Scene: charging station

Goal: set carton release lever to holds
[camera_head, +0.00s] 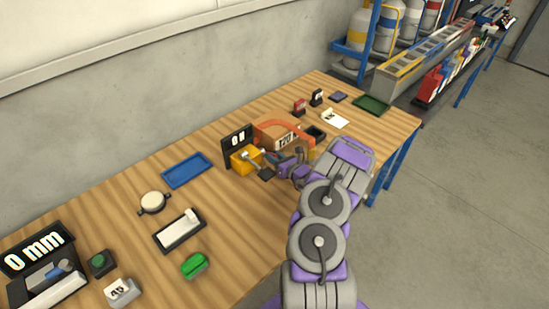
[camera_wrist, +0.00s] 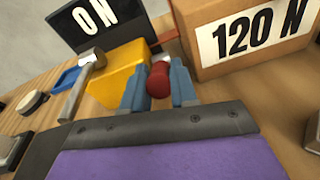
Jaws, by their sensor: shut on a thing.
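The brown carton (camera_head: 268,132) stands on the wooden table, with an orange band over it and a "120 N" label. It fills the upper right of the wrist view (camera_wrist: 203,58). A dark display reading "0 N" (camera_head: 237,141) stands left of it, behind a yellow block (camera_wrist: 117,73) with a metal hammer-shaped part (camera_wrist: 83,88). A red rounded knob (camera_wrist: 159,83), apparently the lever's handle, is between my blue fingers in the wrist view. My gripper (camera_head: 274,160) is shut on this knob, in front of the carton. The knob's base and pivot are hidden.
On the table are a blue tray (camera_head: 186,170), a round white dial (camera_head: 153,202), a white-topped dark tray (camera_head: 180,231) and a green block (camera_head: 194,265). A small dark open box (camera_head: 315,133) stands right of the carton. The table's front edge lies under my arm.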

